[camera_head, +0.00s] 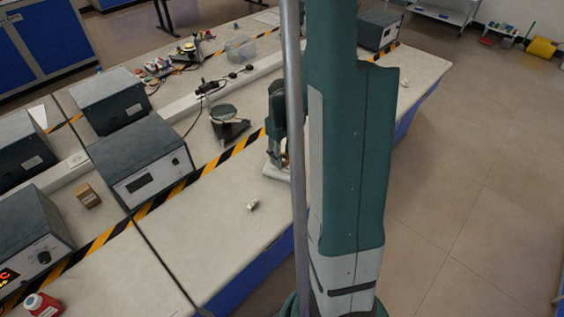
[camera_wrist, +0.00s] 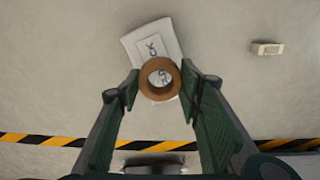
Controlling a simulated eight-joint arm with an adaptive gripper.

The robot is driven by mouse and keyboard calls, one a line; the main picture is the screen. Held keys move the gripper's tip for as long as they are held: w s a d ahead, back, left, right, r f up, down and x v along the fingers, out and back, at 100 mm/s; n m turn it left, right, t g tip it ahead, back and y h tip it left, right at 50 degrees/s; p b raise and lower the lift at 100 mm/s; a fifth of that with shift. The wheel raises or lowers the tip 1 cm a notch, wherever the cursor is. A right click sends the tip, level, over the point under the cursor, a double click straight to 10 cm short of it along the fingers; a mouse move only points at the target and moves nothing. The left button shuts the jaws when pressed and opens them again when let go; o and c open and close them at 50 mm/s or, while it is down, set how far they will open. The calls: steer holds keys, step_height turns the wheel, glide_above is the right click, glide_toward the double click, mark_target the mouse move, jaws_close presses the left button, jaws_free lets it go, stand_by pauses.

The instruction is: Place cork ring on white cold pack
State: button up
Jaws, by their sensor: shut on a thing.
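The cork ring (camera_wrist: 146,68) is a brown ring held between the fingertips of my gripper (camera_wrist: 160,86) in the wrist view. The white cold pack (camera_wrist: 137,38) lies flat on the bench with dark lettering on its label, partly hidden behind the ring. Through the ring's hole, part of the lettered label shows. In the head view the cold pack (camera_head: 272,172) shows below my gripper (camera_head: 279,160), with the arm covering its right side. The ring is over the near part of the pack; whether it touches the pack is unclear.
A small whitish block (camera_head: 252,205) lies on the bench, also in the wrist view (camera_wrist: 267,48). A dark stand (camera_head: 229,124) and a grey instrument box (camera_head: 143,160) stand behind the black-and-yellow tape. Bench around the pack is mostly clear.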

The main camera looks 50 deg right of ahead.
steer(key=shift+f, duration=1.6)
steer(key=shift+f+b, duration=0.15)
steer(key=shift+b, duration=0.2)
steer(key=o, duration=0.7)
steer(key=shift+r+p, duration=0.85)
steer(key=shift+r, duration=5.35)
steer(key=shift+a, duration=0.1)
